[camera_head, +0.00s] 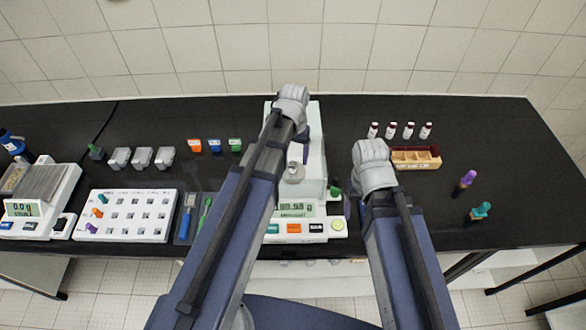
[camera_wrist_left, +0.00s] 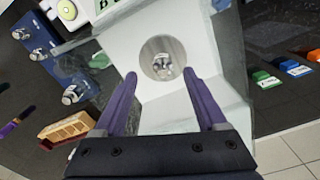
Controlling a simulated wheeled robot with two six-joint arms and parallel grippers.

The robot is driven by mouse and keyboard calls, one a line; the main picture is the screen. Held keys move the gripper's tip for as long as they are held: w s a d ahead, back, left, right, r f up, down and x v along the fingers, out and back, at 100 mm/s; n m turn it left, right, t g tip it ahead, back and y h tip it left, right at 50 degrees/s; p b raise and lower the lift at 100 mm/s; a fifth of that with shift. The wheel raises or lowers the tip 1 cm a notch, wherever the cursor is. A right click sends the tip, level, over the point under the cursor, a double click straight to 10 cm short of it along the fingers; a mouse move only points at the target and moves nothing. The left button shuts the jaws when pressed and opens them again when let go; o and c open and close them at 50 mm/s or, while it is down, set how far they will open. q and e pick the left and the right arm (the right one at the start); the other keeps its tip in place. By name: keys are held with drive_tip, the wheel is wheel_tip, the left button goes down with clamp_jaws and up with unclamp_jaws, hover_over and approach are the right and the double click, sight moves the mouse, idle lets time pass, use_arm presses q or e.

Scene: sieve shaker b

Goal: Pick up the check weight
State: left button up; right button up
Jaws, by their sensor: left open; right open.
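A small silver check weight (camera_wrist_left: 165,65) stands on the round pan of the white balance (camera_wrist_left: 215,60) in the left wrist view. In the head view a silver piece (camera_head: 294,172) shows on the balance (camera_head: 313,165), partly beside my left arm. My left gripper (camera_wrist_left: 160,76) is open, with its two purple fingers on either side of the near edge of the pan; nothing is between them. In the head view my left gripper (camera_head: 304,140) is over the back of the balance. My right gripper (camera_head: 362,205) is right of the balance, its fingers mostly hidden by its own wrist.
A wooden box (camera_head: 416,157) and several red-capped vials stand at the right. Purple (camera_head: 468,177) and teal (camera_head: 481,210) topped pieces stand further right. A white peg rack (camera_head: 126,215), a second balance (camera_head: 36,200) and small coloured blocks are at the left. The black bench's right side has free room.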

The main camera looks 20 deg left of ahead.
sight(293, 162)
use_arm(q)
drive_tip(key=f+b, duration=0.4)
drive_tip(key=f, duration=0.1)
drive_tip(key=shift+w+a, duration=0.15)
drive_tip(key=shift+a, duration=0.05)
drive_tip(key=shift+r, duration=0.1)
clamp_jaws()
idle(0.5)
